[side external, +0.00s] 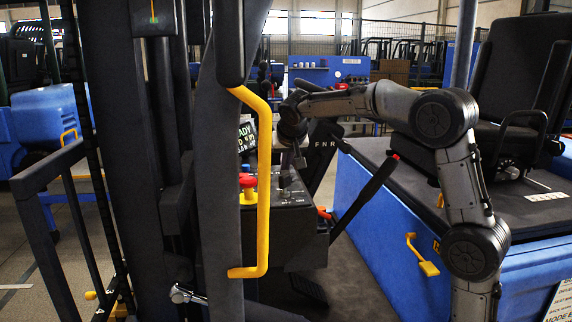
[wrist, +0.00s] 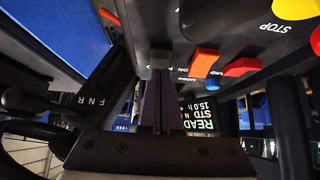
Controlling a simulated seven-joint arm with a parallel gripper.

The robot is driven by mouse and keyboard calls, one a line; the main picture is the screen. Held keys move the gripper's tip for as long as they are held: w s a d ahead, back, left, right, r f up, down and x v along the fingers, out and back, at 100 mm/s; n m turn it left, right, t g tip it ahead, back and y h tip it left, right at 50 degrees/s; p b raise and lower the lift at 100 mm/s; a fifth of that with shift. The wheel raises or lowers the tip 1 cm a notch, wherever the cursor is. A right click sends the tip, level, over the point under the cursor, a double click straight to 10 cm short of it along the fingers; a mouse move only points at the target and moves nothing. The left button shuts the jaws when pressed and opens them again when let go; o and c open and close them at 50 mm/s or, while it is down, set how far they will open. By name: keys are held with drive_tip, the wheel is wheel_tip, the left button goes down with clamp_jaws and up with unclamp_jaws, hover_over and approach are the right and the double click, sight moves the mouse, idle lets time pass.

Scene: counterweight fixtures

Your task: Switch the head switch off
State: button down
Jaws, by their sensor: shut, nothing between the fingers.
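The dark control panel (side external: 290,198) stands behind the yellow grab rail in the side external view. My gripper (side external: 286,172) points down at its top, close above or touching it. In the wrist view my gripper (wrist: 160,76) shows as two dark fingers pressed together, with nothing between them. A small grey switch (wrist: 160,58) sits at the fingertips, near lettering that seems to read ON. The fingers partly hide its surroundings. I cannot read a head label, nor tell the switch's position or whether the fingers touch it.
An orange rocker (wrist: 203,62) and a red rocker (wrist: 240,67) sit right of the fingers. A STOP label (wrist: 292,27) is farther right. A lit display (wrist: 198,115) is beyond. An F N R lever (wrist: 95,100) is at left. The yellow grab rail (side external: 264,180) stands before the panel.

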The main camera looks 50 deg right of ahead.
drive_tip(key=r, duration=0.4)
drive_tip(key=shift+s+a+r, duration=0.2)
drive_tip(key=shift+s+a, duration=0.05)
drive_tip(key=shift+a, duration=0.05)
drive_tip(key=s+a+r, duration=0.5)
drive_tip(key=s, duration=0.1)
drive_tip(key=shift+a, duration=0.4)
drive_tip(key=shift+r, duration=0.1)
drive_tip(key=s+a+n+t+y, duration=0.1)
drive_tip(key=s+a, duration=0.3)
drive_tip(key=s, duration=0.7)
drive_tip(key=s+a+f+n+y, duration=0.2)
drive_tip(key=s+a+f+n, duration=0.2)
drive_tip(key=s+f, duration=0.4)
drive_tip(key=s+a+f+n+g+y, duration=0.1)
drive_tip(key=s+a+f+n, duration=0.3)
drive_tip(key=s+f, duration=0.4)
drive_tip(key=shift+f+y, duration=0.9)
drive_tip(key=shift+f, duration=0.05)
